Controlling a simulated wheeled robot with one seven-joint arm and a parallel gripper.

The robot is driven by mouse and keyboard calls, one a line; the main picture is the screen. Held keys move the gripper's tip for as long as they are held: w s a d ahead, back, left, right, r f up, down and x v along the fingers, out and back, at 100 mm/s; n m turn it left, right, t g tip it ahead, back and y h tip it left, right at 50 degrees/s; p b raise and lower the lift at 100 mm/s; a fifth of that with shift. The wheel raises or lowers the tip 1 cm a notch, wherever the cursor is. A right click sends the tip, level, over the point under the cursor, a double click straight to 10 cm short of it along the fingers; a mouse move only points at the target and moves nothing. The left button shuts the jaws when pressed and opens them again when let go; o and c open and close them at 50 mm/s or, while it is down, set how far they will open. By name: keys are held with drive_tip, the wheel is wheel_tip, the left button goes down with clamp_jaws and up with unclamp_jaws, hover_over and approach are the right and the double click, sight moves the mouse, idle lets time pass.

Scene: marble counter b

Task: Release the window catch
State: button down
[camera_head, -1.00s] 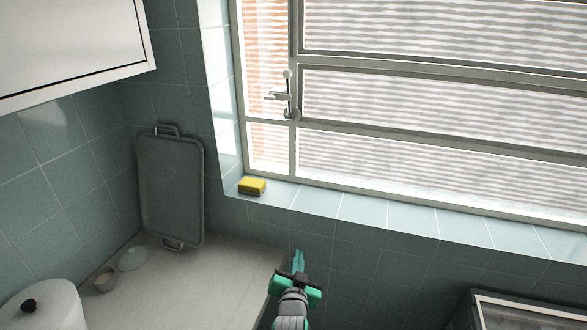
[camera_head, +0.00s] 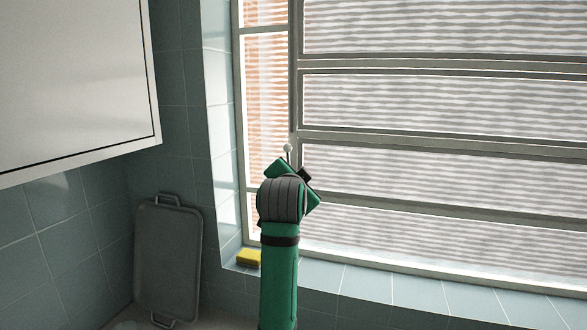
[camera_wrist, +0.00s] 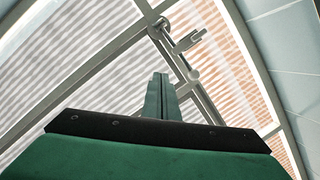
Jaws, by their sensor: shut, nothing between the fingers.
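The window catch shows in the wrist view (camera_wrist: 182,42) as a grey metal lever with a side handle on the window's upright bar. In the head view my arm hides most of it; only its pale round knob (camera_head: 288,148) shows above my gripper. My gripper (camera_wrist: 162,78) is shut and empty, its green fingers together and pointing up toward the catch in the wrist view. The fingertips appear just below and left of the catch there; I cannot tell whether they touch it. The window (camera_head: 440,170) has patterned panes and pale frame bars.
A yellow sponge (camera_head: 248,257) lies on the tiled sill (camera_head: 365,283), left of my arm. A grey tray (camera_head: 168,258) leans on the tiled wall at left. A white cupboard (camera_head: 75,80) hangs at upper left.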

drive_tip(key=shift+m, duration=0.3)
drive_tip(key=r, duration=0.4)
drive_tip(key=shift+s+r, duration=0.15)
drive_tip(key=shift+s, duration=0.15)
drive_tip(key=w+a+f, duration=0.1)
drive_tip(key=w+f, duration=0.3)
drive_tip(key=w, duration=0.6)
drive_tip(key=shift+w+a+f, duration=0.2)
drive_tip(key=shift+w+f, duration=0.1)
